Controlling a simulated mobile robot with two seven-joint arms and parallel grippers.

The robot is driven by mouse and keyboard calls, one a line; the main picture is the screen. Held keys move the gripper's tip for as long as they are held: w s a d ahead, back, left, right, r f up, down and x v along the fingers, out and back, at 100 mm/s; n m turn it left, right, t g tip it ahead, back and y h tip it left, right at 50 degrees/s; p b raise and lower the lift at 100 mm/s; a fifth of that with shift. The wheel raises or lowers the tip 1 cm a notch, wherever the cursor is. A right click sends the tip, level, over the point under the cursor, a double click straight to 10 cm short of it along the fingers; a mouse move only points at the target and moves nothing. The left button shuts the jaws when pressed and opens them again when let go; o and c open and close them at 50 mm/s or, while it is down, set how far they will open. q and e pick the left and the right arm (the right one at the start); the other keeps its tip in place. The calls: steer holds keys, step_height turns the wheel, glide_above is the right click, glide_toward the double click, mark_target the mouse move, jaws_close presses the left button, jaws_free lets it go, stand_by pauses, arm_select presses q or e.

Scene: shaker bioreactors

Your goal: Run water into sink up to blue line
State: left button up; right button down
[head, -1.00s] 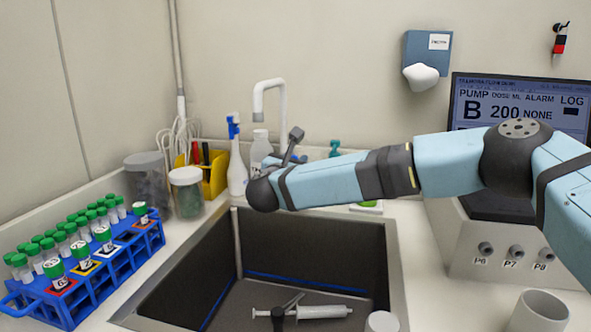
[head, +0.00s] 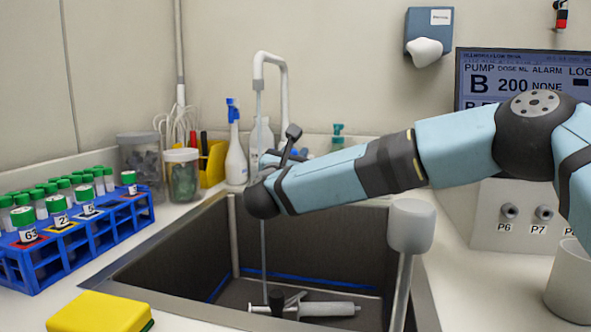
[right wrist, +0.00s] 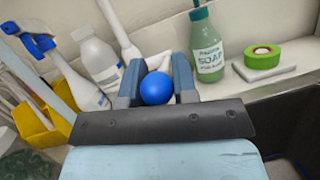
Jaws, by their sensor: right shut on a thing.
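The white tap (head: 270,58) stands behind the sink (head: 380,225), and a thin water stream (head: 259,110) runs from its spout into the sink. My right gripper (right wrist: 157,75) is shut on a round blue knob (right wrist: 157,89); in the head view my wrist and arm largely hide both. The blue line (head: 325,283) runs low along the sink's inner walls. A grey syringe (head: 325,309) lies on the dark sink floor, where I cannot make out a water surface. My left gripper is out of view.
A blue tube rack (head: 120,225) and a yellow sponge (head: 110,312) are left of the sink. Bottles and jars (head: 182,176) stand behind it; a soap bottle (right wrist: 207,50) is near the knob. A grey cylinder on a stem (head: 411,226) rises at the sink's right.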

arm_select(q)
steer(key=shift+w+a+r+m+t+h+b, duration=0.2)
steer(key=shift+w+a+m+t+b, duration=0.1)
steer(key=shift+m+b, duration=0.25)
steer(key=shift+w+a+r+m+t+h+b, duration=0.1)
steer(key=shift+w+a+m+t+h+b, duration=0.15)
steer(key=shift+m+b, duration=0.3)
arm_select(e)
steer(key=shift+s+a+f+m+t+h, duration=0.1)
steer(key=shift+f+t+h, duration=0.35)
steer(key=shift+f, duration=0.45)
steer(key=shift+s+d+f+m+t+h, duration=0.1)
steer(key=shift+f+t+h, duration=0.1)
steer(key=shift+f+t, duration=0.6)
steer(key=shift+s+a+f+m+t+h, duration=0.1)
steer(key=shift+f+t+h, duration=0.25)
steer(key=shift+f, duration=0.7)
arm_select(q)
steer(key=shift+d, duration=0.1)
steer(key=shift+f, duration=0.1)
arm_select(e)
steer(key=c, duration=1.1)
jaws_free()
steer(key=shift+c, duration=0.2)
steer(key=shift+s+f, duration=0.1)
